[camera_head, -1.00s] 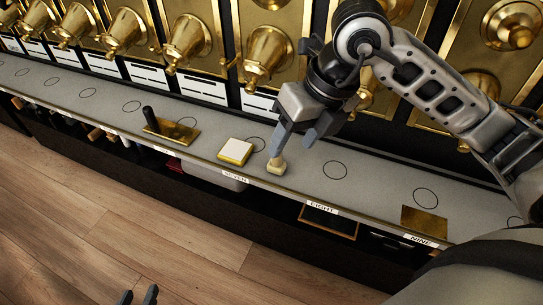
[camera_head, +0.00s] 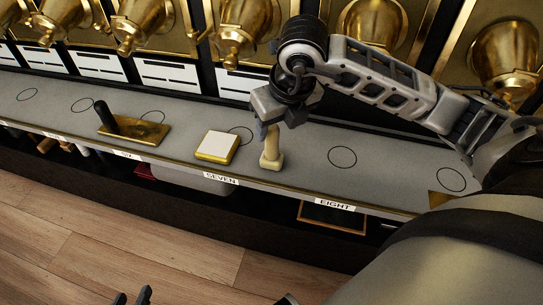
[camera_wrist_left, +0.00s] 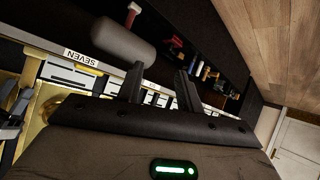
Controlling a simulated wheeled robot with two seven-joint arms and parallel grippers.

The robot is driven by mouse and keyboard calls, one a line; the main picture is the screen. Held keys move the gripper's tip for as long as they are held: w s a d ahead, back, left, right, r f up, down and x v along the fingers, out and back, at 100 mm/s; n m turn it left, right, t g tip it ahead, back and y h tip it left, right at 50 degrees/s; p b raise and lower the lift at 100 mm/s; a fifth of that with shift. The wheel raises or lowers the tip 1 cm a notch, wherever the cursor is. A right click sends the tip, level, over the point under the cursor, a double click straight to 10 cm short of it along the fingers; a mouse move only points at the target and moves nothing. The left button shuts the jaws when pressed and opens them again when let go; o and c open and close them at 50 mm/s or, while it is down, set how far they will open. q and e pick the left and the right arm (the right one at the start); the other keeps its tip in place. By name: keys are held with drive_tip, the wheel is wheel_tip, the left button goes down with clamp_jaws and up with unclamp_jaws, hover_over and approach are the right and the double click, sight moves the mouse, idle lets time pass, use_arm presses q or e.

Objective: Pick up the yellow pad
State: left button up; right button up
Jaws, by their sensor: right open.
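The yellow pad (camera_head: 216,147), a square block with a white top and yellow sides, lies flat on the grey counter above the SEVEN label. My right gripper (camera_head: 268,128) is to the right of the pad, apart from it, just above a cream-coloured upright stamp-like piece (camera_head: 271,156). Its fingers are open and partly hidden by the hand. My left gripper (camera_head: 133,298) is low at the bottom edge, far in front of the counter. Its two fingers (camera_wrist_left: 160,88) are apart and empty in the left wrist view, where the pad does not show.
A brass plate with a black upright handle (camera_head: 134,130) is left of the pad. Brass funnels (camera_head: 236,40) line the wall behind. The grey counter (camera_head: 310,165) is clear right of the cream piece. Below is a dark shelf with a grey roll (camera_wrist_left: 122,40).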

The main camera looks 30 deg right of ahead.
sight(271, 140)
drive_tip(key=x, duration=0.3)
drive_tip(key=b+x, duration=0.1)
drive_tip(key=x, duration=0.2)
drive_tip(key=shift+a, duration=0.2)
drive_tip(key=shift+w+f, duration=0.25)
drive_tip(key=shift+f, duration=0.15)
use_arm(q)
drive_tip(key=shift+w+d+f+g, duration=0.1)
drive_tip(key=shift+d+f+g, duration=0.05)
drive_tip(key=shift+f, duration=0.4)
drive_tip(key=shift+w+d+f+g, duration=0.1)
drive_tip(key=shift+f+g, duration=0.05)
drive_tip(key=shift+f, duration=0.4)
use_arm(e)
clamp_jaws()
